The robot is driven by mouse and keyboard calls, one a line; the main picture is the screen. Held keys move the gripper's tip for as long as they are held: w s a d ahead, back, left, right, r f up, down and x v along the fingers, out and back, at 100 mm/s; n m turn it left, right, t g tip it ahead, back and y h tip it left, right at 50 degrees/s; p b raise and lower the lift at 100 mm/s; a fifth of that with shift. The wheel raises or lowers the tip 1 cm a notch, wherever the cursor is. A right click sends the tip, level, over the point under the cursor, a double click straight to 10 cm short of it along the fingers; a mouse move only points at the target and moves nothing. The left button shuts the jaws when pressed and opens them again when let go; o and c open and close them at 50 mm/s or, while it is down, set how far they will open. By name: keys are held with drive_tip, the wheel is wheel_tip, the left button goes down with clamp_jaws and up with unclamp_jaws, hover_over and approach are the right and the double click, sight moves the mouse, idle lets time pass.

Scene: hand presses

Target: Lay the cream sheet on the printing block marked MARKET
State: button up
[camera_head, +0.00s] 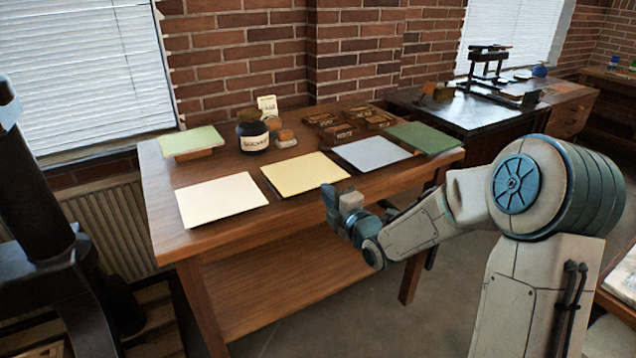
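A cream sheet (222,198) lies flat on the wooden table at its front left. My gripper (338,204) is in front of the table's front edge, to the right of the cream sheet and apart from it. Nothing shows in it; its fingers are seen from the side, so their gap is unclear. Several brown printing blocks (342,133) with lettering sit at the back middle of the table. The lettering is too small to read, so I cannot tell which one says MARKET.
A yellow sheet (303,173), a blue-grey sheet (371,152) and a dark green sheet (424,138) lie to the right. A pale green sheet (191,140) rests on a block at back left. A dark labelled jar (252,133) stands behind. A black press (489,72) stands beyond.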

sight(320, 177)
drive_tip(key=b+x, duration=0.1)
drive_tip(key=x, duration=0.3)
drive_tip(key=shift+w+a+b, duration=0.1)
drive_tip(key=shift+w+b, duration=0.05)
drive_tip(key=shift+b, duration=0.15)
clamp_jaws()
drive_tip(key=shift+r, duration=1.55)
